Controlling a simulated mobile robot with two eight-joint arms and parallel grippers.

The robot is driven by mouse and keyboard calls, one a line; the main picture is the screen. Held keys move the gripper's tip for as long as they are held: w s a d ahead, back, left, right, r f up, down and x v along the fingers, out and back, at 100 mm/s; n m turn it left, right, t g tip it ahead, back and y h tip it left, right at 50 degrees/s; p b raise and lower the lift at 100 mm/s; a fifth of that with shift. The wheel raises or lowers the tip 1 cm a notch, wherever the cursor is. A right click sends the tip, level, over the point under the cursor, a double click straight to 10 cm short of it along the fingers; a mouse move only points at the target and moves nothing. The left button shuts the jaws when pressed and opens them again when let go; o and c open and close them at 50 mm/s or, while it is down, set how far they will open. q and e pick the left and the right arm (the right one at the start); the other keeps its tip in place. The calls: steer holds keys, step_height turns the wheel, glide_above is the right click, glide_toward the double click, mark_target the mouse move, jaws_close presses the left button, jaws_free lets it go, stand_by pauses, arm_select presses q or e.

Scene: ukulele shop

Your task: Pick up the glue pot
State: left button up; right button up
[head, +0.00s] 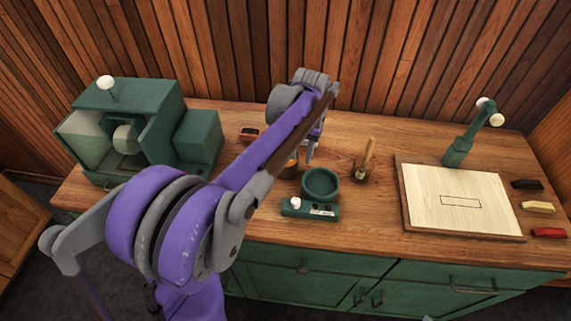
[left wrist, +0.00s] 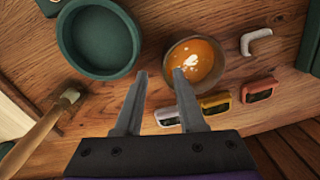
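The glue pot (left wrist: 208,76) is a small round brown pot with orange contents and a white patch. In the head view the pot (head: 289,169) is partly hidden behind my left arm, left of the green round-welled unit (head: 321,184). My left gripper (left wrist: 160,74) is open and empty, pointing down over the bench. In the left wrist view its right fingertip overlaps the pot's left rim, and the left fingertip lies between the pot and the green well (left wrist: 100,38). I cannot tell whether a finger touches the pot. The left gripper (head: 311,158) is seen edge-on in the head view. My right gripper is not in view.
A wooden-handled brush (head: 364,162) stands right of the green unit. Small red (left wrist: 260,90), yellow (left wrist: 214,103) and white (left wrist: 168,116) items lie near the pot. A green machine (head: 130,120) stands left; a pale board (head: 460,200) lies right. Bench between brush and board is clear.

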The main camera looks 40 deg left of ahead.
mark_target(297, 172)
arm_select(q)
steer(key=f, duration=0.5)
steer(key=shift+s+a+f, duration=0.1)
steer(key=shift+s+a, duration=0.1)
steer(key=shift+a, duration=0.15)
jaws_close()
stand_by(1.1)
